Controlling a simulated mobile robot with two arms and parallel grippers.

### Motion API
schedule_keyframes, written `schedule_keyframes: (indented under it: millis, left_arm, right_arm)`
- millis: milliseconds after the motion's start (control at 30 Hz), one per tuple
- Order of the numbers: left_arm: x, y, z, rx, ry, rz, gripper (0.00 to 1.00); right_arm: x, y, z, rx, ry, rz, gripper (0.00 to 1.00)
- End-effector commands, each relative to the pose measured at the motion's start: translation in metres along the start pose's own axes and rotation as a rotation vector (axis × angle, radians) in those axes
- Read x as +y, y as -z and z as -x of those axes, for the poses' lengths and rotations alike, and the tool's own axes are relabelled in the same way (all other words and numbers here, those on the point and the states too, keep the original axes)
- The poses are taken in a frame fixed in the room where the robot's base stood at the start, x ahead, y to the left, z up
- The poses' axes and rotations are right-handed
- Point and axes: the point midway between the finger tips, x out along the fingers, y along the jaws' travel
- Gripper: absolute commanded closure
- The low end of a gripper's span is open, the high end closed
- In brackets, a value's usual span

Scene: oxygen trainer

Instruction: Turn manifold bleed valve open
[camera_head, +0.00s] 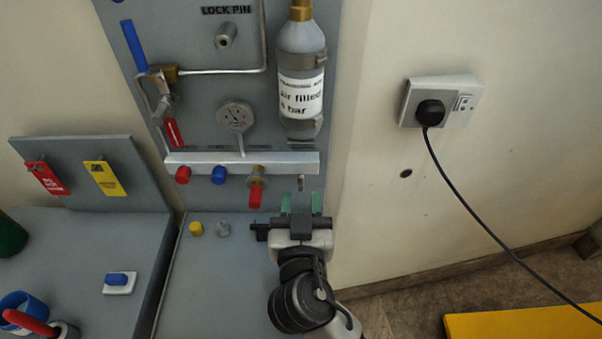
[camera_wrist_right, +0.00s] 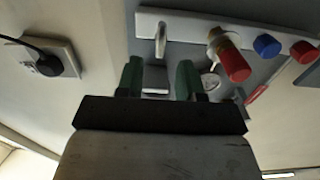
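The manifold (camera_head: 240,163) is a white horizontal bar on the grey panel. Along it sit a red knob (camera_head: 182,175), a blue knob (camera_head: 218,175) and a brass fitting with a red sleeve (camera_head: 255,195). At its right end a small silver lever (camera_head: 301,183) hangs down; it also shows in the right wrist view (camera_wrist_right: 160,40). No label marks which is the bleed valve. My right gripper (camera_head: 300,203) is open just below the silver lever, its green fingertips apart. In the right wrist view, the gripper (camera_wrist_right: 158,78) has the lever beyond its fingers, not between them. My left gripper is not in view.
A gas bottle (camera_head: 301,65) and a gauge (camera_head: 235,116) are above the manifold. A wall socket (camera_head: 460,95) with a black plug and cable is at right.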

Motion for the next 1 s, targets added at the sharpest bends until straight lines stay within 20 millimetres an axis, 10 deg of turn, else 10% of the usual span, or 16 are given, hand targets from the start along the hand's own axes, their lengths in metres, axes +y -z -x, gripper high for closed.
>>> schedule_keyframes:
  millis: [300,700,1000]
  left_arm:
    - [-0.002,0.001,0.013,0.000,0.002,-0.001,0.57]
    - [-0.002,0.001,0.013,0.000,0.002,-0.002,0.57]
    - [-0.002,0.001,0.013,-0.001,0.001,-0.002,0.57]
  right_arm:
    - [0.000,0.001,-0.050,0.000,0.000,0.002,0.63]
    - [0.000,-0.001,-0.058,-0.002,0.000,0.001,0.63]
    - [0.000,-0.001,-0.057,-0.002,0.000,0.001,1.00]
